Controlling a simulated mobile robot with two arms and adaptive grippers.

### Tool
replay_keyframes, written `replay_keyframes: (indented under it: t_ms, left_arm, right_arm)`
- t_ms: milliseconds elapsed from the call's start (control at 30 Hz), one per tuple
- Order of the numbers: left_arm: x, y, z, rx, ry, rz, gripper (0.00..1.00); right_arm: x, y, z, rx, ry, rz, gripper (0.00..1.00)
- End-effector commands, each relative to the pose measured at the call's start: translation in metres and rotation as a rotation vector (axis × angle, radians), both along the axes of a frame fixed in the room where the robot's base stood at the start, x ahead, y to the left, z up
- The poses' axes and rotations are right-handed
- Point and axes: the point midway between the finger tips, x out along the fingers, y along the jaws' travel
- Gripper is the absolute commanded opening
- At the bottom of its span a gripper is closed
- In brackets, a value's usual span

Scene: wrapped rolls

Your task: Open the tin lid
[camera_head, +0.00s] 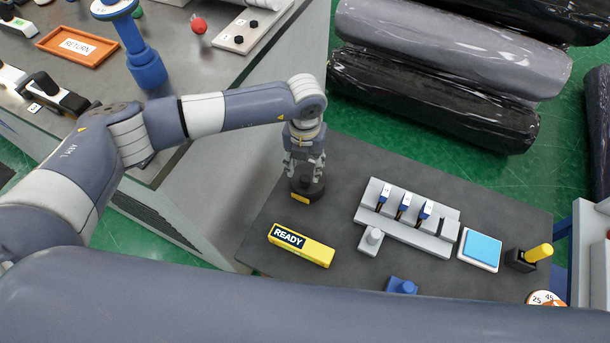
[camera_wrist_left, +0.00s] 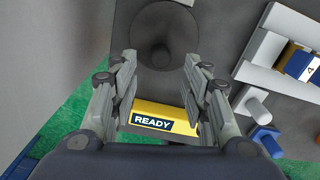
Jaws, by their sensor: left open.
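The tin (camera_head: 310,192) is a dark round body with a small yellow label, standing on the dark grey table. My left gripper (camera_head: 305,172) is directly above it, pointing down, and hides part of its top. In the left wrist view the tin's dark round lid (camera_wrist_left: 150,25) with a central knob lies just beyond the fingertips. My left gripper (camera_wrist_left: 160,60) shows there with its two fingers wide apart and nothing between the tips. Whether a finger touches the lid cannot be told. My right gripper is not in view.
A yellow READY block (camera_head: 315,252) lies near the tin. To the right are a grey rack (camera_head: 410,232) with several small blue-white pieces, a blue-topped pad (camera_head: 482,248) and a yellow-handled black block (camera_head: 522,260). Wrapped rolls (camera_head: 430,95) lie behind. Bare tabletop surrounds the tin.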

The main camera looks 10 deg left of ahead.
Motion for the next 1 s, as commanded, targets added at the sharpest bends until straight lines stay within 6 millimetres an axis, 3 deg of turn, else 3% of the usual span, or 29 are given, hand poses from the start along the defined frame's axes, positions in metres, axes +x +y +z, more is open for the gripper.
replay_keyframes:
  t_ms: [200, 300, 700, 767, 900, 1000]
  left_arm:
    - [-0.001, 0.000, -0.042, -0.001, 0.001, 0.000, 0.43]
    - [0.000, -0.001, -0.053, -0.002, 0.001, -0.001, 0.43]
    - [0.000, -0.001, -0.060, -0.003, 0.000, -0.001, 0.43]
    - [0.000, -0.001, -0.060, -0.003, 0.000, -0.001, 0.34]
    - [0.000, -0.001, -0.060, -0.003, 0.000, -0.001, 0.02]
    - [0.000, -0.001, -0.060, -0.003, 0.000, -0.001, 0.00]
  right_arm:
    - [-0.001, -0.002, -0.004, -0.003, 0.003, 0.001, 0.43]
    - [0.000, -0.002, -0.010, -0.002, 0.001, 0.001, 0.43]
    - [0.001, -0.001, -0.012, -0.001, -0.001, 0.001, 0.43]
    - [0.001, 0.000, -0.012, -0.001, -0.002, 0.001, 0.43]
    - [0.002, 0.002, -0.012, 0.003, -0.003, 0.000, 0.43]
    - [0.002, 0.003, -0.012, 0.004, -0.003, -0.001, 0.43]
